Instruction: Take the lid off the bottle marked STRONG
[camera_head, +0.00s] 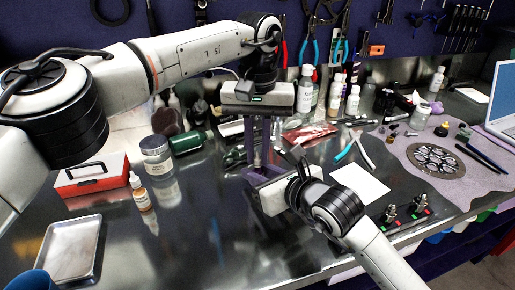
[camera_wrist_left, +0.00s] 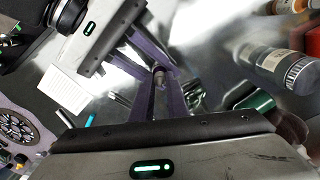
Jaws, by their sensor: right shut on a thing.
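A small dark bottle (camera_head: 257,161) stands upright between my two grippers, mostly hidden by fingers; no marking on it can be read. Its capped top (camera_wrist_left: 158,74) shows in the left wrist view between the fingertips. My right gripper (camera_head: 257,175), coming from the front right, is shut on the bottle low down; it also shows in the left wrist view (camera_wrist_left: 152,62). My left gripper (camera_head: 258,150) points down from above, its fingers slightly apart on either side of the bottle's top. I cannot tell whether they touch the lid.
To the left are a grey-lidded jar (camera_head: 156,155), a green bottle (camera_head: 188,142), a dropper bottle (camera_head: 140,193), a red box (camera_head: 93,176) and a metal tray (camera_head: 70,250). White bottles (camera_head: 306,90) stand behind.

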